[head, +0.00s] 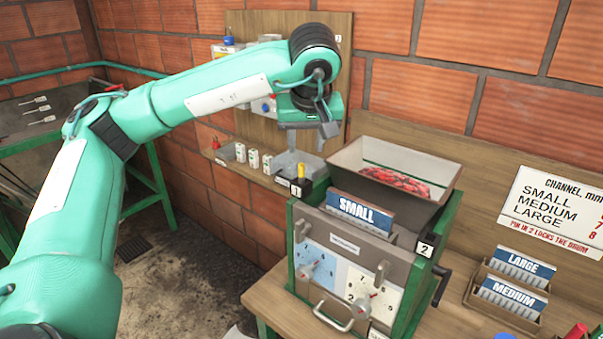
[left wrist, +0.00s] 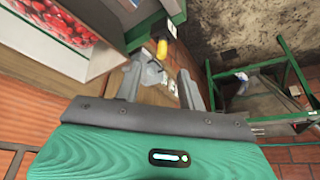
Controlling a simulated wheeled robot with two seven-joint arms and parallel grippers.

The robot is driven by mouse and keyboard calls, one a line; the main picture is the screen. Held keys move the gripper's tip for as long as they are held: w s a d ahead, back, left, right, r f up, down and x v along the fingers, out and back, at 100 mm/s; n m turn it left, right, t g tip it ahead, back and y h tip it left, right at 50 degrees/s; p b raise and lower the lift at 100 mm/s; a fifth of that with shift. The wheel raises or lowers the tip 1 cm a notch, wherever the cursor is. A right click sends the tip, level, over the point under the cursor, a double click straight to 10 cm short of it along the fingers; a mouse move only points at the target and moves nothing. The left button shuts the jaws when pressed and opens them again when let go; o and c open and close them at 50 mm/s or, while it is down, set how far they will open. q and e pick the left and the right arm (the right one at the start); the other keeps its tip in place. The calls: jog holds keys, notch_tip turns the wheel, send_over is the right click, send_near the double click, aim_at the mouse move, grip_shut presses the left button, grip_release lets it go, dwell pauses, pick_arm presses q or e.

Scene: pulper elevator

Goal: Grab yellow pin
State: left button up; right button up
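The yellow pin (head: 301,171) stands upright at the back left corner of the pulper machine (head: 345,245), by the label 1. It also shows in the left wrist view (left wrist: 161,48), a little beyond the fingertips and roughly in line with the gap between them. My left gripper (head: 299,158) is open and empty, pointing down at the pin's corner. Its two grey fingers stand apart in the left wrist view (left wrist: 160,72). In the head view the fingers look close to the pin; whether they touch it I cannot tell. My right gripper is not in view.
The hopper (head: 395,170) with red cherries stands right of the pin, behind the SMALL plate (head: 361,213). A wall shelf (head: 255,178) with small white cylinders is behind the gripper. LARGE and MEDIUM plates (head: 514,290) sit in racks on the bench at right.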

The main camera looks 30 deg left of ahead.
aim_at(302, 165)
pick_arm(q)
jog(key=x, duration=0.3)
jog(key=shift+w+a+f+p, duration=0.1)
jog(key=shift+w+a+p, duration=0.1)
jog(key=shift+a+p, duration=0.1)
jog(key=shift+p+x, duration=0.85)
jog(key=shift+x, duration=0.3)
jog(key=p+x, duration=0.1)
jog(key=x, duration=0.2)
jog(key=shift+a+f+p, duration=0.2)
jog(key=shift+p, duration=0.1)
jog(key=shift+w+f, duration=0.1)
jog(key=shift+f, duration=0.15)
jog(key=shift+d, duration=0.1)
jog(key=shift+c, duration=0.4)
grip_shut()
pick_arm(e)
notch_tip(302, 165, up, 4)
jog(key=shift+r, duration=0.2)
